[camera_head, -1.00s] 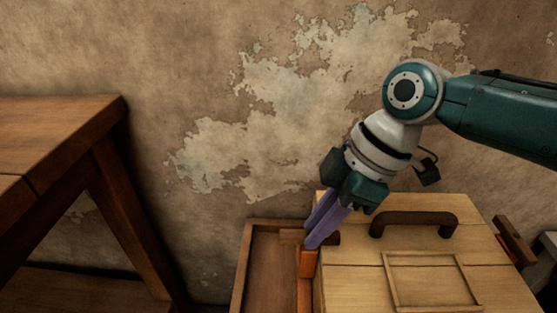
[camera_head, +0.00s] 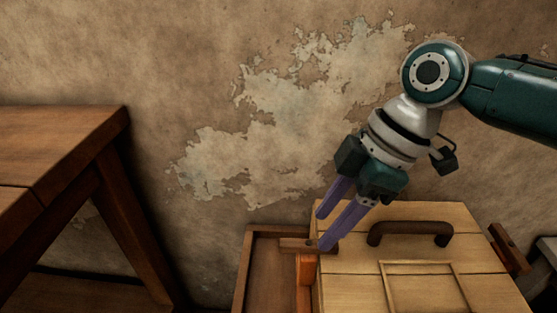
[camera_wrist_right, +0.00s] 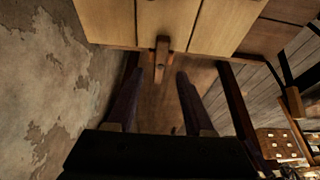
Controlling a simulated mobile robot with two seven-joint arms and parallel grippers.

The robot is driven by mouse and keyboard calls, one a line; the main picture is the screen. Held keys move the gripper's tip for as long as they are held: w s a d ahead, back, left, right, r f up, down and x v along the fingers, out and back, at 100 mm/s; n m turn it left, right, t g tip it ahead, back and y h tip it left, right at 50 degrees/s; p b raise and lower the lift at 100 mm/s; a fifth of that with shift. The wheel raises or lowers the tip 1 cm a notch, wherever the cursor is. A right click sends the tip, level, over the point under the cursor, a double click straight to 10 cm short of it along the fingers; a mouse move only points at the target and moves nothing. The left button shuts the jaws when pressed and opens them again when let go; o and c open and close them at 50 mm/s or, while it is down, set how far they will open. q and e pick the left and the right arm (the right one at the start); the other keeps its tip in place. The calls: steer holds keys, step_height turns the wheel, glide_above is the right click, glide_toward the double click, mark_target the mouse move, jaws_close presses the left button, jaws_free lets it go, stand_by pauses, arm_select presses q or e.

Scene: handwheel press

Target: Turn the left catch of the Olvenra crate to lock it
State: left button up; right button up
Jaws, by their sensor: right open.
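The Olvenra crate (camera_head: 350,275) is a pale plank box with a dark handle on its lid, at the lower right of the head view. Its left catch (camera_head: 290,244) is a short dark wooden bar lying crosswise over the lid's left edge, above an orange block (camera_head: 305,270). My right gripper (camera_head: 322,230) is open and empty, its purple fingers pointing down-left over that edge; one finger partly covers the catch. In the right wrist view the catch (camera_wrist_right: 162,55) crosses the lid edge just beyond the gap between the fingertips. My left gripper is out of view.
A brown tray-like box (camera_head: 262,285) stands against the crate's left side. A dark wooden table (camera_head: 70,140) is at the left. The handle (camera_head: 410,230) rises from the lid near my gripper.

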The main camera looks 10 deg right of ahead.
steer(key=p+v, duration=0.1)
steer(key=v, duration=0.5)
